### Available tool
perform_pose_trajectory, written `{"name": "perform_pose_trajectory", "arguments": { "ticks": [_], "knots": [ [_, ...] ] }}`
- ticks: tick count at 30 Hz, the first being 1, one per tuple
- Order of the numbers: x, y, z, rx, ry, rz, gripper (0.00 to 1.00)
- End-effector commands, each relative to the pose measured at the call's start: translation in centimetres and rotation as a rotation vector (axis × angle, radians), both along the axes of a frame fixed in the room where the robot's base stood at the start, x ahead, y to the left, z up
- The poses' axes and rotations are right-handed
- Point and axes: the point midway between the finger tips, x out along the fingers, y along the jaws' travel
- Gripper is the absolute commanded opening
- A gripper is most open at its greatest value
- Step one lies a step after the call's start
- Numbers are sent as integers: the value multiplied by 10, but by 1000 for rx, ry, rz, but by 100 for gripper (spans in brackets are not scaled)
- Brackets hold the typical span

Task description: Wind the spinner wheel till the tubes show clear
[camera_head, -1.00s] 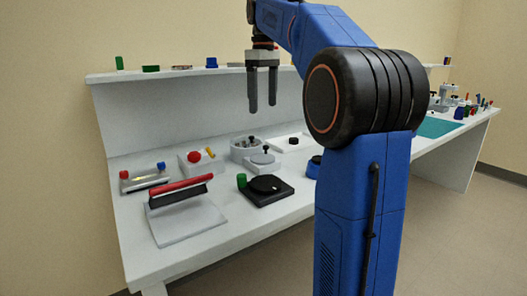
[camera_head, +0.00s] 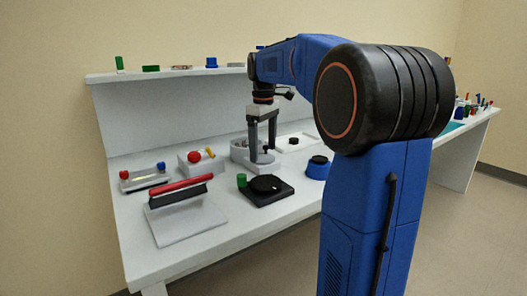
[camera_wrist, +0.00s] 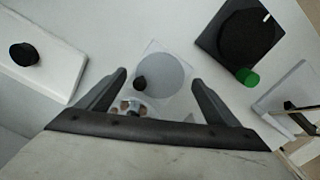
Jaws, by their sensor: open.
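The spinner wheel, a flat grey disc (camera_head: 263,168) with a small upright black knob (camera_wrist: 138,84), sits on a pale plate on the bench. In the wrist view the disc (camera_wrist: 168,75) lies between and below my fingers. My gripper (camera_head: 262,153) points down over the wheel, open and empty, and it also shows in the wrist view (camera_wrist: 158,77). The knob stands nearer the left finger there, with no clear contact. The round grey housing (camera_head: 238,150) is beside the wheel, partly behind my fingers. Whether the tubes are clear cannot be told.
A black square base with a dark disc (camera_head: 265,186) and green knob (camera_head: 241,180) is close in front. A red-handled press (camera_head: 182,184), a red-button box (camera_head: 195,160) and a blue round item (camera_head: 317,169) stand around. A white block with a black knob (camera_wrist: 24,54) is nearby.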

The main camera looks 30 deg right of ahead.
Motion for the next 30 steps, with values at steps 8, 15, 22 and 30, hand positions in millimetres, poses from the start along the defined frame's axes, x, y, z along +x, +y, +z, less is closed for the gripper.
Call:
{"name": "perform_pose_trajectory", "arguments": {
  "ticks": [8,15,22,30],
  "knots": [
    [0,0,-15,0,0,0,85],
    [0,0,-15,0,0,0,83],
    [0,0,-15,0,0,0,44],
    [0,0,-14,0,0,-32,44]
  ]
}}
